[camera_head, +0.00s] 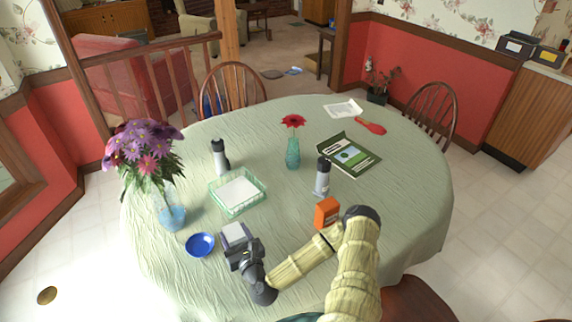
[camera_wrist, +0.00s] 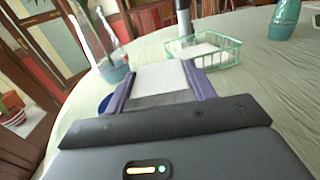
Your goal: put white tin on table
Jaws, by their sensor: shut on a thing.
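The white tin (camera_head: 233,233) is boxy with a pale top and sits between the fingers of my gripper (camera_head: 237,242), at the front left of the round table (camera_head: 300,250). In the wrist view the tin (camera_wrist: 160,76) fills the space between the two purple-grey fingers of my gripper (camera_wrist: 160,88), which touch its sides. The tin is at or close above the cloth; I cannot tell whether it touches. Its lower part is hidden by my gripper.
A blue bowl (camera_head: 200,245) is just left of the tin. A green basket (camera_head: 238,208) stands behind it, and a flower vase (camera_head: 172,216) at the left. An orange box (camera_head: 326,213) is to the right, near my arm. Bare cloth lies in front of the bowl.

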